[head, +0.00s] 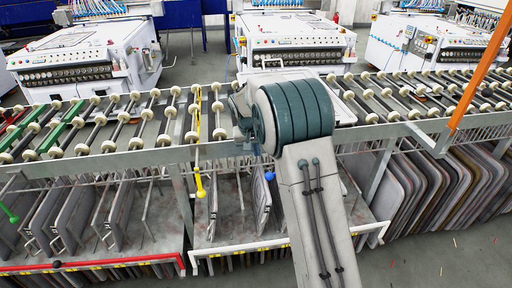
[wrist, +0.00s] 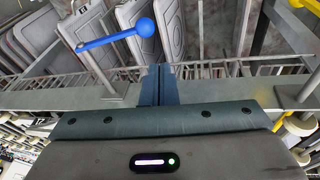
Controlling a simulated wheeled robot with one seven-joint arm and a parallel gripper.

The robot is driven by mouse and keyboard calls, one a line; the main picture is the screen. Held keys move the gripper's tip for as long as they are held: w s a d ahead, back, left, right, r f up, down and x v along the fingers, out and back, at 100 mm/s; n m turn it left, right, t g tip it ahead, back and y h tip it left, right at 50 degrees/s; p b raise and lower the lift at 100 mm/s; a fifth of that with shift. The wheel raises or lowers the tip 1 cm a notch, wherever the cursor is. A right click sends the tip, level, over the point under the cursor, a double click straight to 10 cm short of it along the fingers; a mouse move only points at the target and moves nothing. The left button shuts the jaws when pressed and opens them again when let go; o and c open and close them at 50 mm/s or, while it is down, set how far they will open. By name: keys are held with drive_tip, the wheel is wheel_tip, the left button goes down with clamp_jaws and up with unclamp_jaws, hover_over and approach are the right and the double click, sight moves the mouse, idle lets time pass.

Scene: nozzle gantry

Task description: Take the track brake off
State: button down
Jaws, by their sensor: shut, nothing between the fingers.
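A blue lever with a ball knob (wrist: 145,27) shows in the wrist view, its bar running left from the ball. Its blue ball (head: 269,176) also shows in the head view, just left of my arm and below the roller track's front rail. A yellow lever (head: 200,183) hangs left of it, and a green-knobbed lever (head: 10,215) is at the far left. No label shows which one is the track brake. My gripper (wrist: 160,70) is shut and empty, its fingertips apart from the blue ball in the picture. In the head view my arm mostly hides it.
The roller track (head: 110,125) crosses the whole view, with its metal front rail (head: 110,160) close to my gripper. Several grey framed panels (head: 385,195) stand in racks below. White machines (head: 295,40) stand behind. An orange post (head: 475,75) rises at the right.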

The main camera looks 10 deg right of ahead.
drive_tip(key=s+d+p+x, duration=0.1)
drive_tip(key=s+x, duration=0.1)
drive_tip(key=x, duration=0.7)
drive_tip(key=shift+w, duration=0.25)
drive_tip(key=shift+f, duration=0.2)
